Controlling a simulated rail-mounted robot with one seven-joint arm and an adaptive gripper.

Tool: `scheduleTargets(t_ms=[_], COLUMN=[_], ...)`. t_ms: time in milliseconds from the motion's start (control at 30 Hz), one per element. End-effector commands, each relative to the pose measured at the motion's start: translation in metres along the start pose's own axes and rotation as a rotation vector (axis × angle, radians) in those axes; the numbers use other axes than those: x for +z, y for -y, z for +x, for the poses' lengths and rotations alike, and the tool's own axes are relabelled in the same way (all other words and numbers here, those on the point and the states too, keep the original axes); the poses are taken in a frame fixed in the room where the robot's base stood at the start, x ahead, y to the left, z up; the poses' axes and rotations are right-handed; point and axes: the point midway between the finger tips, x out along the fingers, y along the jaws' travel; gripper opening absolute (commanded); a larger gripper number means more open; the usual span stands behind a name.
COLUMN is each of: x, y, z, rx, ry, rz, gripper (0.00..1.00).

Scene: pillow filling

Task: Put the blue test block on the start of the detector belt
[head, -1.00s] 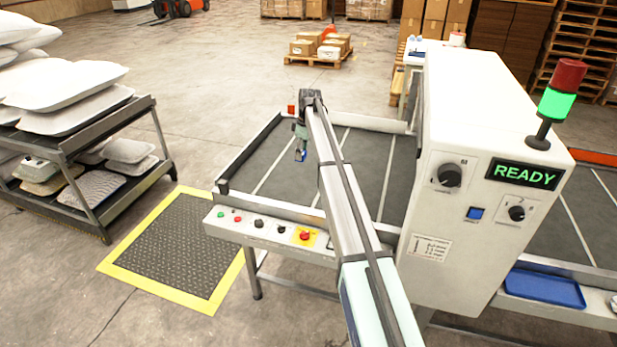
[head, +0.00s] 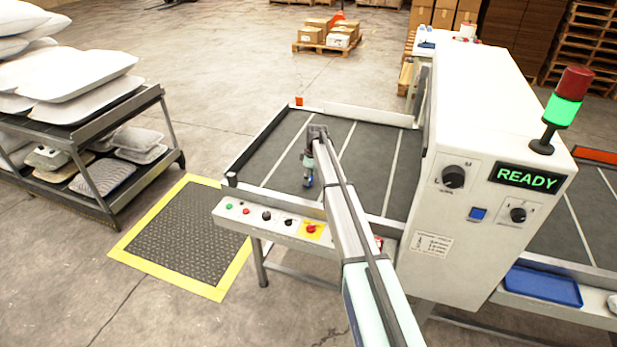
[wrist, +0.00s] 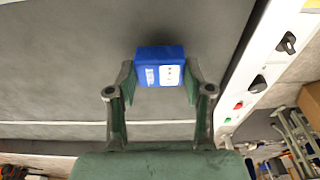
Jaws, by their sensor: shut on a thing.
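The blue test block (wrist: 160,68) is between the two fingers of my gripper (wrist: 160,78) in the wrist view. It has white markings on the face toward the camera. My gripper is shut on it, with a finger pad on each side. In the head view my gripper (head: 308,178) points down over the near part of the dark detector belt (head: 275,150), left of the detector housing (head: 490,120). The block shows there only as a small blue patch, and I cannot tell if it touches the belt.
A control panel (head: 240,211) with buttons runs along the belt's near side. A rack of pillows (head: 145,103) stands left, beyond a yellow-edged mat (head: 190,235). The display (head: 528,177) reads READY, and the lamp (head: 562,110) is green. The belt around the block looks clear.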

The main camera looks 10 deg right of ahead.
Motion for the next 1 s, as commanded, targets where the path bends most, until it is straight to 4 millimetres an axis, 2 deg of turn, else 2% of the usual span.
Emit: scheduleTargets(t_ms=[100,467,500,533,833,1000], x=[0.0010,0.0018,0.0016,0.0016,0.0015,0.0012], y=[-0.0001,0.0000,0.0000,0.0000,0.0000,-0.0002], z=[0.0073,0.0120,0.0107,0.0106,0.0102,0.0037], rx=[0.000,0.000,0.001,0.001,0.001,0.002], ry=[0.000,0.000,0.000,0.000,0.000,-0.001], rz=[0.000,0.000,0.000,0.000,0.000,0.000], gripper=[0.16,0.16,0.65,0.76,0.76,0.76])
